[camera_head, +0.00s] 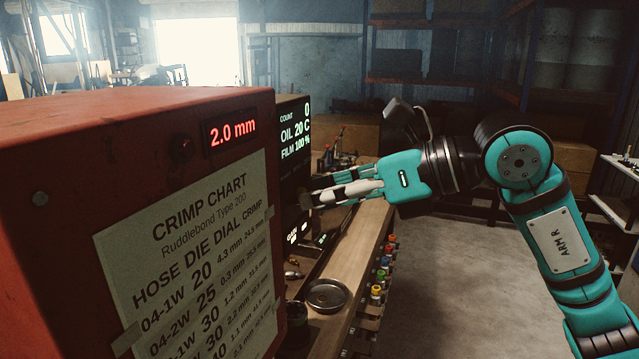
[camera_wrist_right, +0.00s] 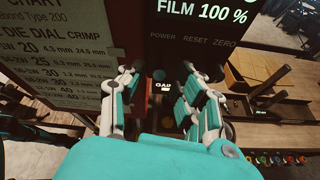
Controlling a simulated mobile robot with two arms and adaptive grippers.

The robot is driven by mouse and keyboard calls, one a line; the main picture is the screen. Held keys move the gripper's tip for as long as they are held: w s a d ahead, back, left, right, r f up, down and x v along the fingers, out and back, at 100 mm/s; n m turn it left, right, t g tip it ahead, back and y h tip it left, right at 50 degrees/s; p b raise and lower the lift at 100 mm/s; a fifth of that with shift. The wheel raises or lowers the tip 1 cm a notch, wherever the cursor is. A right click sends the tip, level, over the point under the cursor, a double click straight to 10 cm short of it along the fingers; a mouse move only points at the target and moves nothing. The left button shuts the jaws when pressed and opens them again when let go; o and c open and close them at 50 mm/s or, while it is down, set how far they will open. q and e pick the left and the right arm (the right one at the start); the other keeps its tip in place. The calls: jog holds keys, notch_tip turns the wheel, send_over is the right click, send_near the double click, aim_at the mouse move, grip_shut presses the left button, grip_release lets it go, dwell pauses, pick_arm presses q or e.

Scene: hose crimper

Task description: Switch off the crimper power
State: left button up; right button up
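The red crimper (camera_head: 60,140) fills the left of the head view, with a lit 2.0 mm dial readout (camera_head: 232,130) and a crimp chart (camera_head: 190,240). A dark control panel (camera_head: 293,112) on its right side shows lit count, oil and film values. In the right wrist view the panel (camera_wrist_right: 215,28) carries the labels POWER (camera_wrist_right: 162,37), RESET and ZERO. My right gripper (camera_head: 318,192) is at the panel's face, below the readouts. In the right wrist view its fingers (camera_wrist_right: 165,82) are apart, below the POWER label, with nothing seen held. The power switch itself is not clear. My left gripper is out of view.
A wooden bench (camera_head: 352,245) runs beside the crimper, bearing a round metal dish (camera_head: 327,295). Several coloured fittings (camera_head: 378,290) line its edge. Shelving (camera_head: 440,60) stands behind. The floor (camera_head: 450,285) right of the bench is clear.

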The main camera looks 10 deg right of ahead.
jog(key=shift+w+a+f, duration=0.2)
jog(key=shift+a+f, duration=0.05)
jog(key=shift+a, duration=0.1)
grip_shut()
